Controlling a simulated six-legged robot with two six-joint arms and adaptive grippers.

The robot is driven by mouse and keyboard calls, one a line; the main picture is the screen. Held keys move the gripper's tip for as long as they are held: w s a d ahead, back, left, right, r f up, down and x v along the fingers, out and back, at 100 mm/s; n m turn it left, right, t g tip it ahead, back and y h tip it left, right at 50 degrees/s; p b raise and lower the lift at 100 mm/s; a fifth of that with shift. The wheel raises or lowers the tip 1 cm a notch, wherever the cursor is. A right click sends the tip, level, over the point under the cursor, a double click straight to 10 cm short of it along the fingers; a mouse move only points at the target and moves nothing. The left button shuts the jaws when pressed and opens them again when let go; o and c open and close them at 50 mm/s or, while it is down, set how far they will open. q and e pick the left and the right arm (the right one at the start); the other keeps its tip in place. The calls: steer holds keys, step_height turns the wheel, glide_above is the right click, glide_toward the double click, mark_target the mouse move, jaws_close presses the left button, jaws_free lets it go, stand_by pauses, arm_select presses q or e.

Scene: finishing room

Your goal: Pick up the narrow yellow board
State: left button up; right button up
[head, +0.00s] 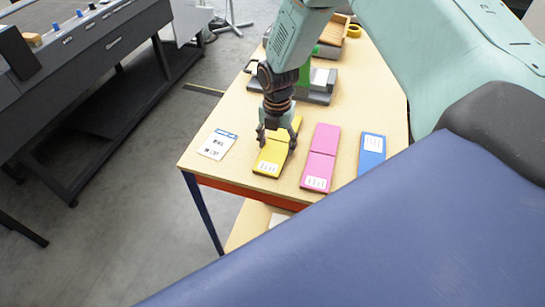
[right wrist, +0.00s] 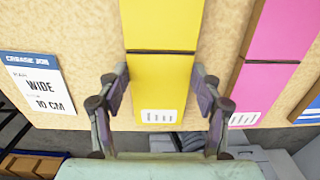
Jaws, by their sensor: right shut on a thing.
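The yellow board (head: 270,158) lies near the front edge of the table, with a dark line across it and a white label at its near end. It also shows in the right wrist view (right wrist: 163,24). My right gripper (head: 276,146) points down over it, with one finger at each long side, shut on the board (right wrist: 160,82). The board looks flat on the tabletop; I cannot make out any gap under it. The gripper hides part of the board in the head view. My left gripper is not in view.
A pink board (head: 320,155) and a blue board (head: 372,150) lie to the right on the wooden table (head: 360,90). A card (head: 217,145) reading "WIDE 10 CM" lies to the left. A grey and green device (head: 318,87) stands behind. A dark machine (head: 110,50) is at left.

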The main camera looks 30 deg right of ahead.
mark_target(276, 147)
steer(key=shift+r, duration=0.1)
steer(key=shift+w+r, duration=0.15)
steer(key=shift+r, duration=0.15)
step_height(276, 147, up, 9)
steer(key=shift+r+b, duration=0.1)
steer(key=shift+b, duration=0.3)
